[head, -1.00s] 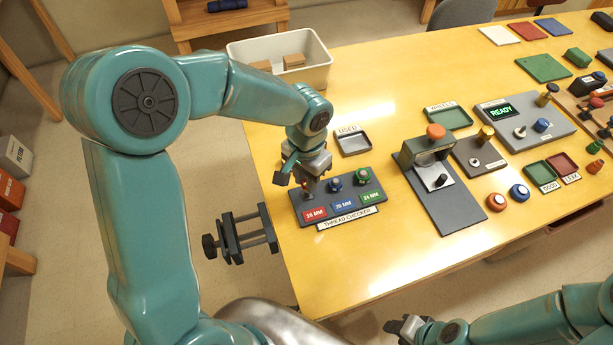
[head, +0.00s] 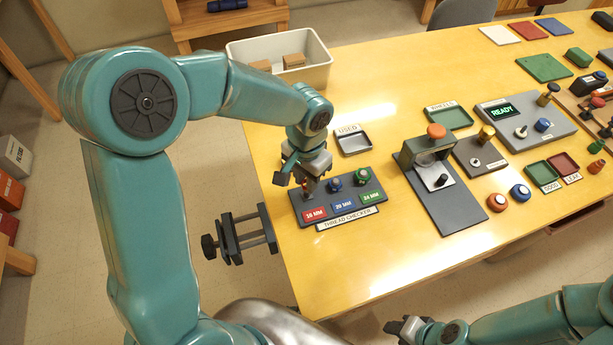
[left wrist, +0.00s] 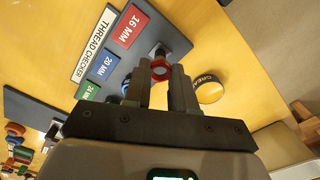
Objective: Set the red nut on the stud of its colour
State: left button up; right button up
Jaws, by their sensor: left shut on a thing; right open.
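The dark thread checker (head: 376,193) lies at the table's near left, with red 16 MM, blue 20 MM and green 24 MM labels. My left gripper (head: 308,183) is above its red-label end. In the left wrist view its fingers are shut on the red nut (left wrist: 160,71). A grey stud (left wrist: 159,50) shows right by the nut; I cannot tell whether the nut is around it or just above it. A blue nut (head: 334,180) and a green nut (head: 362,175) sit at the other two places. My right gripper (head: 407,326) is open and empty at the bottom.
A grey tray labelled USED (head: 354,146) lies behind the checker. A dark vise (head: 240,238) sticks out from the table's left edge. A grey stand with an orange knob (head: 436,132) stands to the right. The yellow tabletop in front of the checker is clear.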

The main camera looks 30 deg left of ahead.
pick_arm(q)
jog(key=shift+w+f+b, duration=0.1)
jog(key=shift+f+b, duration=1.7)
jog(key=shift+f, duration=0.05)
dwell(1.2)
jog(key=o, duration=1.3)
jog(key=shift+r+p, duration=3.05)
jog(key=shift+r, duration=1)
